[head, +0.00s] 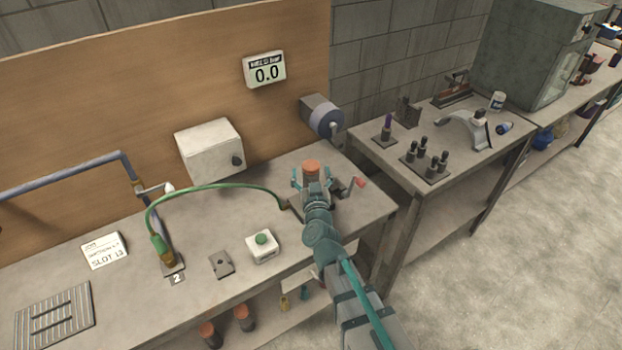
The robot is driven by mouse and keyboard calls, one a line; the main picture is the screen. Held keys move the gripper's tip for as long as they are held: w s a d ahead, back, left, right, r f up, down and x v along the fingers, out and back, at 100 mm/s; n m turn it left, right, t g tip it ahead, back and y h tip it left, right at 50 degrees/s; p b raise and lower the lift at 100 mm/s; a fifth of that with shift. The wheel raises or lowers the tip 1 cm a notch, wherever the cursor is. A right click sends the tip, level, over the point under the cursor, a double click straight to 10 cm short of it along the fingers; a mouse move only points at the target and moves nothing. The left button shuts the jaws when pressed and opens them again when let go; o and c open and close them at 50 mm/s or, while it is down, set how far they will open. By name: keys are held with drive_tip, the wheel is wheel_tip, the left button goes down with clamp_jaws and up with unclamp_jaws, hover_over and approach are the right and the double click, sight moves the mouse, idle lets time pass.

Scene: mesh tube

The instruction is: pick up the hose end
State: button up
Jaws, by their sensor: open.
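A green hose (215,186) arches over the bench. Its left end (159,244) has a thicker green sleeve and sits upright at a small stand marked 2. Its right end (284,204) comes down beside my gripper, at a dark base, and is partly hidden. My gripper (312,178) is open over the right part of the bench, to the right of that hose end. An orange-brown cylinder (312,167) shows between or just behind the fingers; I cannot tell whether they touch it. My wrist hides what lies below.
A red-handled crank (359,182) stands right of my gripper. A button box (262,246), a small plate (221,264) and a slatted mat (54,315) lie on the bench. A blue pipe (70,175) runs at left. A white box (209,149) is at the back panel.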

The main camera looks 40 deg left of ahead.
drive_tip(key=shift+w+a, duration=0.1)
drive_tip(key=shift+c, duration=0.2)
drive_tip(key=shift+r, duration=0.1)
drive_tip(key=c, duration=1.4)
